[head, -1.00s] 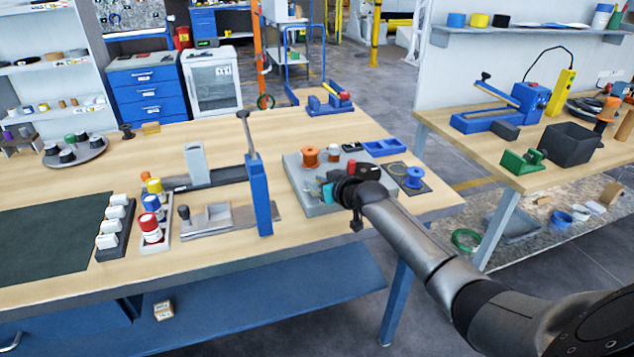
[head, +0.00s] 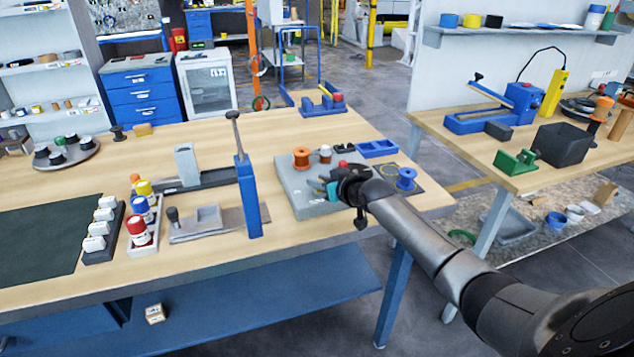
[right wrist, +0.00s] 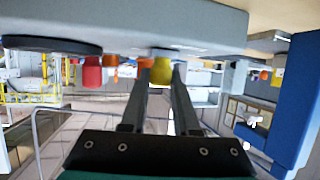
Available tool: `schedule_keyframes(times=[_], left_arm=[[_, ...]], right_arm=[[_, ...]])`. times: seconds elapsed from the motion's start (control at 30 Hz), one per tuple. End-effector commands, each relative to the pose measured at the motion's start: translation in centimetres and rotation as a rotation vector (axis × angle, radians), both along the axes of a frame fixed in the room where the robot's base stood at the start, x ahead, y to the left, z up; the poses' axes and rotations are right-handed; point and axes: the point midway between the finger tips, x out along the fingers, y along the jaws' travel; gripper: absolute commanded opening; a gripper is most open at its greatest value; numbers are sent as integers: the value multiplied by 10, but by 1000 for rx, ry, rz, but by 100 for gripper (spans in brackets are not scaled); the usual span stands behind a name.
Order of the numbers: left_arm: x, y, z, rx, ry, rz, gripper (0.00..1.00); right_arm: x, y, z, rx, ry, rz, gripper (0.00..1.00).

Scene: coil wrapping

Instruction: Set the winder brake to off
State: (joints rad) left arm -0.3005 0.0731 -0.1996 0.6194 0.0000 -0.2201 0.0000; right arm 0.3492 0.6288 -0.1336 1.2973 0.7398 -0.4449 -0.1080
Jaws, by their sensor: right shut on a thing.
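A grey base plate (head: 296,190) on the wooden bench carries an orange spool (head: 302,158), a small red knob (head: 342,164) and other small parts. My right gripper (head: 335,188) is low over its front right part, and the wrist and arm hide what lies beneath. In the right wrist view, which looks upside down, the right gripper (right wrist: 160,78) is shut on a yellow knob (right wrist: 163,72) at its fingertips. A red knob (right wrist: 92,74) stands apart to the left. No brake marking is readable. My left gripper is out of view.
A blue spool (head: 406,178) and a blue tray (head: 377,149) lie right of the plate. A blue post (head: 249,200) with a tall lever stands left of it. A second bench (head: 470,140) at right bears a blue device and a black bin. Bare wood lies at front.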

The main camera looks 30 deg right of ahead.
Motion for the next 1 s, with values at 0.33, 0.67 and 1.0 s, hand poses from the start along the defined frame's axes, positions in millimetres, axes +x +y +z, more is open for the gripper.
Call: schedule_keyframes(times=[0.33, 0.67, 1.0], left_arm=[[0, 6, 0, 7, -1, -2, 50], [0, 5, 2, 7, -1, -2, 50], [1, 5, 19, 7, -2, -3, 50]], right_arm=[[-1, -4, 0, -7, 3, -6, 59], [-3, -2, 1, -6, 2, -3, 59], [-38, -2, 17, -7, 3, -3, 59]])
